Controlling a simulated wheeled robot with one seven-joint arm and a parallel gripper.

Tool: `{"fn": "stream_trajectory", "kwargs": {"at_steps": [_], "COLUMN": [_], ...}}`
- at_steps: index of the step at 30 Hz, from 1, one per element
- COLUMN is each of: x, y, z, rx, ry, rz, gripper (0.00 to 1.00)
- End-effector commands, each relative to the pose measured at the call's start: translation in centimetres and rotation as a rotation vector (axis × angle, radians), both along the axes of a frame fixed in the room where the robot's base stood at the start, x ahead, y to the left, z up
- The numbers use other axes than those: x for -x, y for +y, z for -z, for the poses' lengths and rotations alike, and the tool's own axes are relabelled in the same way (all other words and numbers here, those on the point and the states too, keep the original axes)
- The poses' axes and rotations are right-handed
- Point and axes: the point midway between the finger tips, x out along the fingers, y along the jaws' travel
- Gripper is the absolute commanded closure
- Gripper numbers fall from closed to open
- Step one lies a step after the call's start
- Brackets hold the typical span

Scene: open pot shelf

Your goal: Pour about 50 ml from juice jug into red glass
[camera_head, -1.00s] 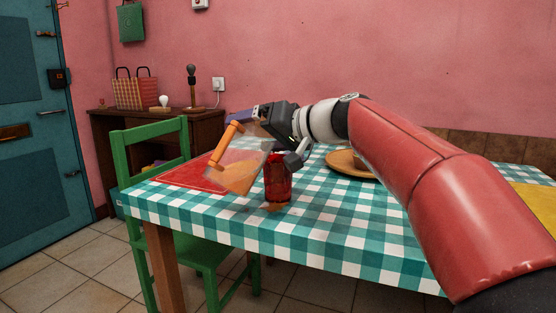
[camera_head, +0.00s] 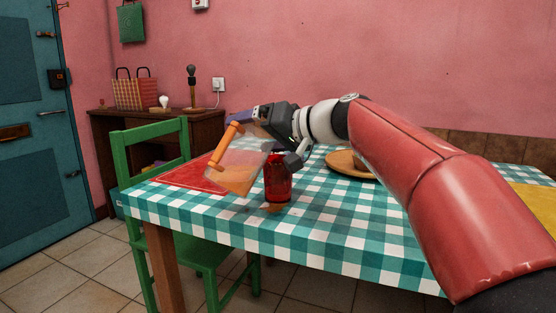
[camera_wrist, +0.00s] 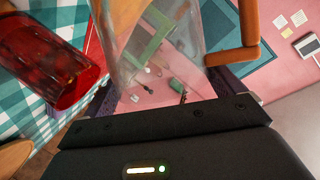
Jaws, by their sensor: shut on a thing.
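The clear juice jug (camera_head: 250,158) with an orange handle (camera_head: 223,144) is held in the air above the table's left part, its top leaning right toward the red glass. Orange juice (camera_head: 235,181) lies in its lower end. My gripper (camera_head: 266,137) is shut on the jug. In the wrist view the clear jug wall (camera_wrist: 150,35) is between my fingers, and the red glass (camera_wrist: 50,62) is at the left. The glass's fill level cannot be told.
A green chair (camera_head: 150,140) stands at the left.

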Motion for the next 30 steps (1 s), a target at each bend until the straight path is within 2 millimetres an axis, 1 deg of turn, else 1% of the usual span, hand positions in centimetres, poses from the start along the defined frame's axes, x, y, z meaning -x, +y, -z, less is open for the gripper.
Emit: {"fn": "stream_trajectory", "kwargs": {"at_steps": [9,14,17,24,26,30], "x": [0.0,0.3,0.7,2.2,2.5,3.0], "y": [0.0,0.4,1.0,3.1,3.7,4.8], "z": [-0.1,0.3,0.8,2.8,2.4,2.4], "rx": [-0.001,0.023,0.064,0.23,0.278,0.376], "ry": [-0.002,-0.023,-0.061,-0.204,-0.248,-0.336], "rz": [0.0,-0.002,-0.003,-0.007,-0.009,-0.009], "gripper": [0.63,0.63,0.63,0.63,0.63,0.63]}}
